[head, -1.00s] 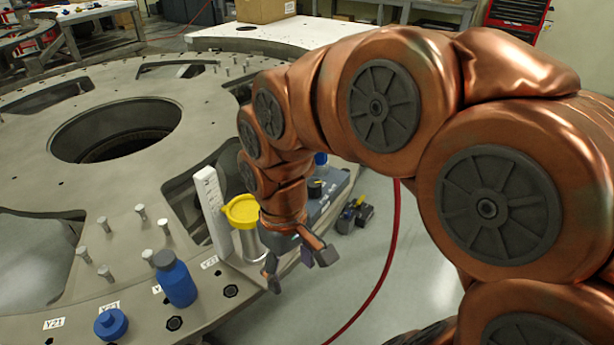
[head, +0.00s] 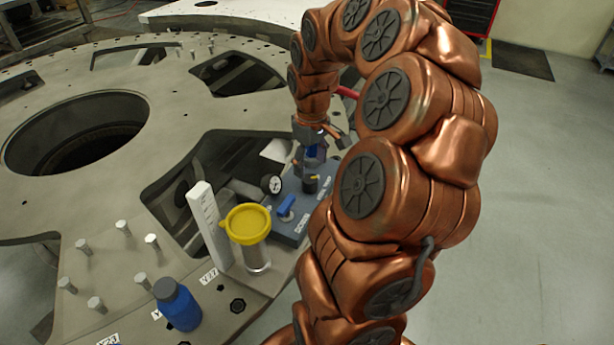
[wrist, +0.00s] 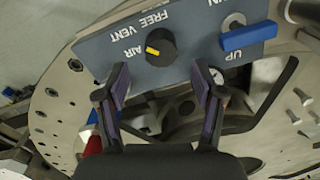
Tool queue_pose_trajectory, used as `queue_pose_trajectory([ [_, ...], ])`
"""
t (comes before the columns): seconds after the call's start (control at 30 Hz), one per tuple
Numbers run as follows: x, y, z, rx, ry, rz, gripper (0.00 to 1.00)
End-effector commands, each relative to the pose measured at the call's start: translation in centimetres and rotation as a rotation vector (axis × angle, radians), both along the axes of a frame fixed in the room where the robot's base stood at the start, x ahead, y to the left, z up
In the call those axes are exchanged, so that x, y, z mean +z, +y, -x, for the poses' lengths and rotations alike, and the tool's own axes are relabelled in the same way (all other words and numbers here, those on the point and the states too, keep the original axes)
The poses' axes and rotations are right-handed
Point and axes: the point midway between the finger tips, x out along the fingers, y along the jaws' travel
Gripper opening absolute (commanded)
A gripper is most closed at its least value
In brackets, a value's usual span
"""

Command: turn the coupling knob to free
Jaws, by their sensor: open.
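A black round knob (wrist: 160,46) with a yellow mark sits on a blue-grey panel (wrist: 100,50). In the wrist view the mark lies on the knob's left side, toward the word AIR; FREE and VENT are printed above. The knob also shows in the head view (head: 311,184). My gripper (wrist: 161,82) is open and empty, its purple-padded fingers apart, one to each side below the knob in the picture. In the head view my gripper (head: 310,165) hangs close above the knob. I cannot tell whether it touches.
A blue lever (head: 286,207) and a gauge (head: 271,185) are on the same panel. A yellow-lidded cylinder (head: 248,224), a white upright scale (head: 208,225) and a blue bottle (head: 178,305) stand nearby on the large metal plate (head: 60,195). Open floor lies right.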

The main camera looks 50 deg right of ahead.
Motion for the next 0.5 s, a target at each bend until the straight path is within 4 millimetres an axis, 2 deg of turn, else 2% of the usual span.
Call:
queue_pose_trajectory([
  [0.3,-4.2,0.2,0.1,0.001,0.004,-0.003,0.68],
  [0.5,-5.8,0.3,0.0,0.004,0.003,-0.002,0.68],
])
